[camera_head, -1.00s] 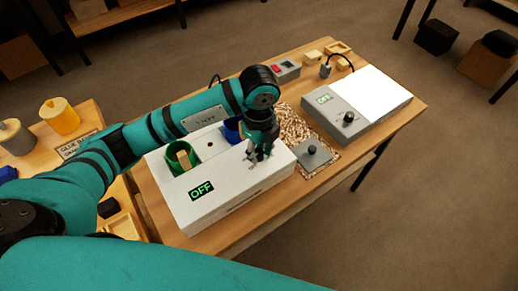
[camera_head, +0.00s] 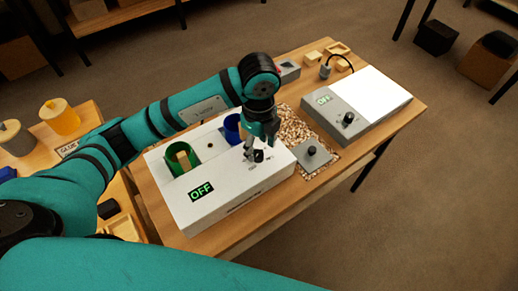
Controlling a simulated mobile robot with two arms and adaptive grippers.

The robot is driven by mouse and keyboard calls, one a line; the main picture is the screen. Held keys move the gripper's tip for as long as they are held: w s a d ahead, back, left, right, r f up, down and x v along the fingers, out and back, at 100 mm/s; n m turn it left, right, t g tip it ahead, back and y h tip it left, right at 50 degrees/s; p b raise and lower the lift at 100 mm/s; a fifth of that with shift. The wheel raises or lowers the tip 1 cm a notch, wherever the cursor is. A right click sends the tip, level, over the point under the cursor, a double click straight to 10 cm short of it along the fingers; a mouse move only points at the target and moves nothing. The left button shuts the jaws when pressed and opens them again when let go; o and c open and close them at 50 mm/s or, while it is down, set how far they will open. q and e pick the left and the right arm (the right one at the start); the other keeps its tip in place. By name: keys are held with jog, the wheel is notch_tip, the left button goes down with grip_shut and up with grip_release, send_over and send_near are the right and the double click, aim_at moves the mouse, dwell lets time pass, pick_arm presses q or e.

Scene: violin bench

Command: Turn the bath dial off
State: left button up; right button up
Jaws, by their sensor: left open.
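The bath is a white box (camera_head: 222,199) on the bench, with a green pot (camera_head: 181,157) and a blue pot (camera_head: 232,128) set into its top. Its front display (camera_head: 201,190) reads OFF in green. The black bath dial (camera_head: 259,156) sits near the right end of the top, with small marks around it too small to read. My left gripper (camera_head: 251,152) points down, open, right beside the dial on its left and far side. I cannot tell whether a finger touches it. My right gripper is not in view.
A grey device (camera_head: 345,119) with a bright white panel, a knob and its own OFF display stands to the right. A grey block with a black knob (camera_head: 312,155) lies on a speckled mat (camera_head: 293,126). A side table holds a yellow jar (camera_head: 60,116).

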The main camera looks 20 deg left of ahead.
aim_at(259, 154)
pick_arm(q)
notch_tip(259, 154, up, 9)
dwell(0.3)
dwell(0.5)
